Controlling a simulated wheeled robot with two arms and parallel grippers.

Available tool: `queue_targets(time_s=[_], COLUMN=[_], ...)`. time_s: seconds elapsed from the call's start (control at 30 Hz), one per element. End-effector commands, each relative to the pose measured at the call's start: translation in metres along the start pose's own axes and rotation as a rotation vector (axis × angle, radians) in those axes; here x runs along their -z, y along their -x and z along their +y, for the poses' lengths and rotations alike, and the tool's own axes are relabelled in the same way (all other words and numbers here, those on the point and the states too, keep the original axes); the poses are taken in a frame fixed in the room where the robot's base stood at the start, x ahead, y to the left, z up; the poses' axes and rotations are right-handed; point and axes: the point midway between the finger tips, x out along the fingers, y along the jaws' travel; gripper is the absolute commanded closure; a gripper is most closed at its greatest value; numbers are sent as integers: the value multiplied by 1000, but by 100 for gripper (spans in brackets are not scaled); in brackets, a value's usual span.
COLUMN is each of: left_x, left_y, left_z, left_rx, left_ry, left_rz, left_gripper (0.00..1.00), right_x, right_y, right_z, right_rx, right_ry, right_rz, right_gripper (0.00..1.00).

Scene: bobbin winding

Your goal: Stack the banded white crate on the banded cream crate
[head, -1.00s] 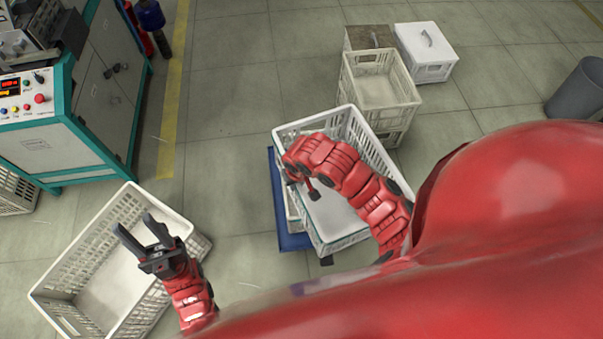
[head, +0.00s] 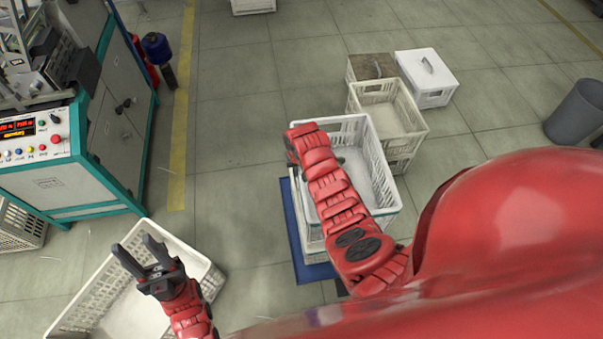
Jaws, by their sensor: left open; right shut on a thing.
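A white crate (head: 384,185) with lattice walls is in the middle of the head view, above a blue base. My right gripper (head: 293,155) is shut at its left side, apparently on the rim; my red forearm hides the grip and much of the crate. Any band on it is hard to make out. A cream crate (head: 412,135) stands just behind and to the right, open and empty, on top of another crate; I cannot make out its band. My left gripper (head: 132,244) is open and empty over a large white crate at lower left.
The blue base (head: 316,272) carries another white crate (head: 310,246) under the held one. The lower-left crate (head: 205,272) is empty. A lidded white box (head: 432,92) and a brown-topped box (head: 371,67) stand behind the cream crate. A grey bin (head: 577,113) is at right, a machine (head: 70,170) at left.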

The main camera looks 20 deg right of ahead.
Motion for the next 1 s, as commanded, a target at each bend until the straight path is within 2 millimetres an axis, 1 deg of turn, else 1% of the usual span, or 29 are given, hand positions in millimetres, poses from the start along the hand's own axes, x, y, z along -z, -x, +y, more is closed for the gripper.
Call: queue_targets(time_s=[0.03, 0.13, 0.37, 0.57, 0.97, 1.0], left_x=[1, 1, 0, -3, -8, -8], left_y=[-4, -5, 2, 15, 51, 44], left_z=[0, 0, 0, 1, 2, 2], left_rx=[0, 0, 0, 0, 0, 0], left_ry=[0, 0, 0, 0, 0, 0], left_rz=[0, 0, 0, 0, 0, 0], left_gripper=[55, 55, 55, 55, 55, 55], right_x=[4, 5, 3, 1, -7, -6], right_y=[3, 0, -10, -28, -76, -70], right_z=[-2, -5, -7, -7, -8, -8], right_rx=[1, 0, 1, 1, 1, 1], right_ry=[7, 20, 27, 27, 26, 26], right_rz=[6, 6, 5, 8, 4, 6], right_gripper=[100, 100, 100, 100, 100, 100])
